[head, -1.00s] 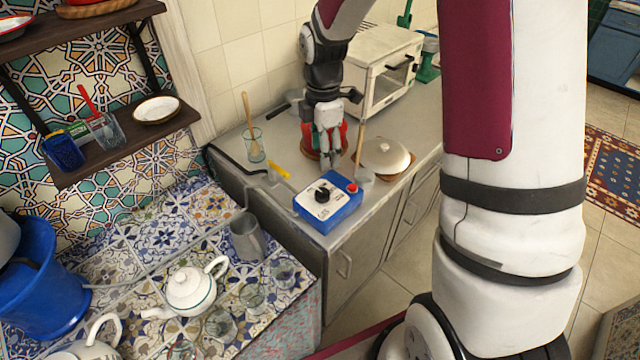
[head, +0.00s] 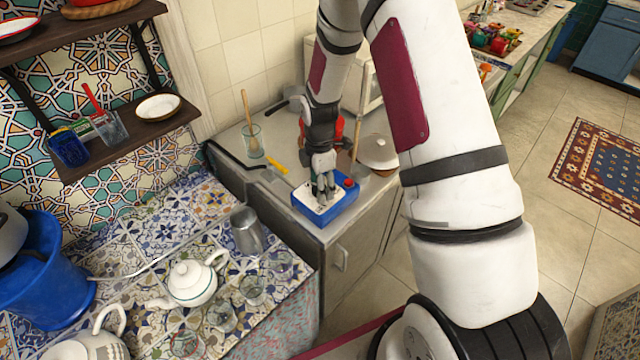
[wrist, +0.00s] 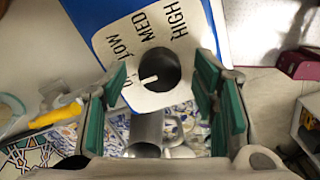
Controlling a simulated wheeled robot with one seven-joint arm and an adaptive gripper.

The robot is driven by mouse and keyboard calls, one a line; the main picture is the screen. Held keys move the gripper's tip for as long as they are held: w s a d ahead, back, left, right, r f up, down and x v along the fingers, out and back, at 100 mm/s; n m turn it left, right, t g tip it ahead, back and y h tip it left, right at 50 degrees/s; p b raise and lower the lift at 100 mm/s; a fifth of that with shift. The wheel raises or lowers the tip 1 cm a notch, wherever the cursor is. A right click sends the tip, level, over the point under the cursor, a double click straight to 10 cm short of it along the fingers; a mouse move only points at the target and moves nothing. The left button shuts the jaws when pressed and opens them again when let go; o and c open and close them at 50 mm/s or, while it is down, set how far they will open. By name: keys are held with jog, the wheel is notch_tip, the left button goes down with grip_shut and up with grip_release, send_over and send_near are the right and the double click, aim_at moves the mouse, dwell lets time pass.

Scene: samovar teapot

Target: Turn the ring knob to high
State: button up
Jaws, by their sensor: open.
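The black ring knob (wrist: 157,68) sits on the white dial plate (wrist: 125,50) of the blue control box (head: 341,214). In the wrist view the plate reads LOW, MED and HIGH, with part of another mark near the left finger. The knob's white pointer line is on its lower left side, away from HIGH. My gripper (head: 324,192) is over the box, fingers pointing down. In the wrist view my gripper (wrist: 160,100) is open, its green-padded fingers on either side of the knob with gaps. In the head view the gripper hides the knob. Contact cannot be told.
A red button (head: 349,183) is on the box's right corner. A wooden-handled tool (head: 356,140) and a lidded pot (head: 378,152) stand behind it. A metal jug (head: 246,230) and a white teapot (head: 192,281) stand on the lower tiled surface. A yellow item (head: 278,165) lies left.

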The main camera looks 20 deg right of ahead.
jog(key=shift+f, duration=0.1)
jog(key=c, duration=1.2)
jog(key=shift+o, duration=0.2)
